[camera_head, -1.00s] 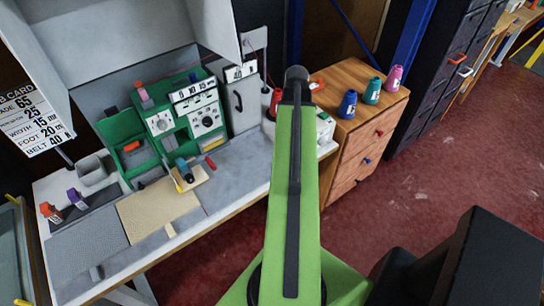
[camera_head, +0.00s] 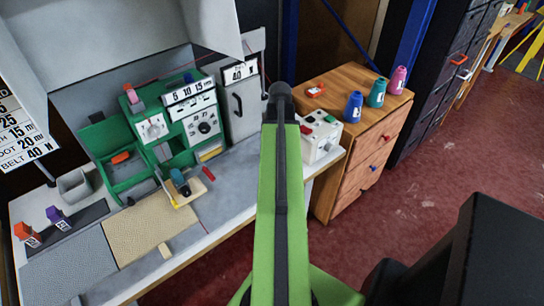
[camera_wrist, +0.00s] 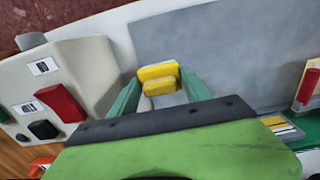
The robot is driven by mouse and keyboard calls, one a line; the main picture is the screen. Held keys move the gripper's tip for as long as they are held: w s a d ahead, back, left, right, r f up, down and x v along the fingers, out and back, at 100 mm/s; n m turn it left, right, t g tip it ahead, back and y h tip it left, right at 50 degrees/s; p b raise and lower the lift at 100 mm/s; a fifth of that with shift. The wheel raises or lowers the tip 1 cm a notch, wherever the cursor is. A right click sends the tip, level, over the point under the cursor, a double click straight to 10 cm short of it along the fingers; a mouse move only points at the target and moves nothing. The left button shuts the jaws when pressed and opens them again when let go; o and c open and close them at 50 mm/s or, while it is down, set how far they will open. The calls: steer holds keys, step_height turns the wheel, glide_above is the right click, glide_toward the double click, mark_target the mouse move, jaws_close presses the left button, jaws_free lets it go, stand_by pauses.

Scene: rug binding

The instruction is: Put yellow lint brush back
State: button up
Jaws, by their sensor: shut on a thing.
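The yellow lint brush (camera_wrist: 158,72) shows in the wrist view as a yellow block between the teal fingers of my gripper (camera_wrist: 160,88). My gripper is shut on it. The brush is over or near the front part of the grey bench top (camera_wrist: 215,55); I cannot tell whether it touches the surface. In the head view my green arm hides the gripper and the brush.
A white control box (camera_head: 321,140) stands right of my arm; in the wrist view it is at left with a red button (camera_wrist: 60,103). A green machine (camera_head: 160,125) stands at the back of the bench. Spools, including a blue one (camera_head: 353,106), stand on the wooden cabinet (camera_head: 340,80).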

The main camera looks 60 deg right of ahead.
step_height(320, 180, down, 4)
steer(key=b, duration=0.4)
steer(key=shift+f, duration=0.15)
steer(key=shift+w+a+r, duration=0.1)
steer(key=shift+w+r, duration=0.1)
steer(key=shift+f, duration=0.25)
steer(key=o, duration=1.2)
steer(key=shift+r, duration=0.1)
step_height(320, 180, up, 13)
steer(key=p, duration=1.2)
steer(key=shift+f+p, duration=0.2)
steer(key=shift+p, duration=0.1)
steer(key=shift+f, duration=0.15)
